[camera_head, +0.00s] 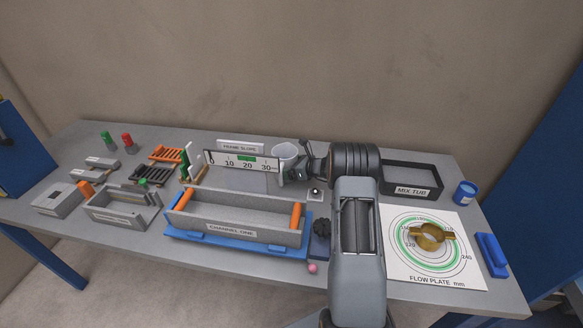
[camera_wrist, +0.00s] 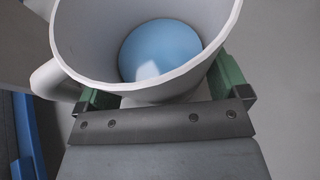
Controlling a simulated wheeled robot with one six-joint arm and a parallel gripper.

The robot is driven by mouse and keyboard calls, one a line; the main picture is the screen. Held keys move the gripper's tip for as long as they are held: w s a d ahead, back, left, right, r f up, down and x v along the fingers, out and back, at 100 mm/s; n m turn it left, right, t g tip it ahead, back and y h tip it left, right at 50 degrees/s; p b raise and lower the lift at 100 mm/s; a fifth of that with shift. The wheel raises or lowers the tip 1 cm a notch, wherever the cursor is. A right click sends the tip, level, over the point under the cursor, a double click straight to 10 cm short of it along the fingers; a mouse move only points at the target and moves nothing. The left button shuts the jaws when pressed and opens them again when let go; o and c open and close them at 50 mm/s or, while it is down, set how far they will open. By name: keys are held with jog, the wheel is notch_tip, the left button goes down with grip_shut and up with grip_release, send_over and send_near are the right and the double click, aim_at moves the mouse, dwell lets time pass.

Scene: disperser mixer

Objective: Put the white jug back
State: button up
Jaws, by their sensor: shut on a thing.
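The white jug (camera_head: 284,150) is at the back middle of the table, partly hidden behind the ruled board and my gripper (camera_head: 302,161). In the wrist view the white jug (camera_wrist: 215,28) fills the top, its mouth facing the camera, its handle at the left and light blue at the bottom inside. My gripper (camera_wrist: 165,92) is shut on the jug, with a green finger on either side of its body. Whether the jug's base touches the table cannot be told.
The ruled slope board (camera_head: 222,162) stands just left of the jug. The grey channel (camera_head: 233,222) on its blue base is in front. The mix tub (camera_head: 411,178) and flow plate (camera_head: 452,270) are to the right of my arm. Several small parts crowd the left.

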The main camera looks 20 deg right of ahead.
jog(key=o, duration=0.8)
jog(key=shift+f, duration=0.1)
jog(key=shift+o, duration=0.2)
jog(key=shift+r+p, duration=0.25)
jog(key=shift+p, duration=0.05)
jog(key=b+v, duration=0.1)
jog(key=v, duration=1.1)
jog(key=shift+b, duration=0.4)
jog(key=shift+f, duration=0.1)
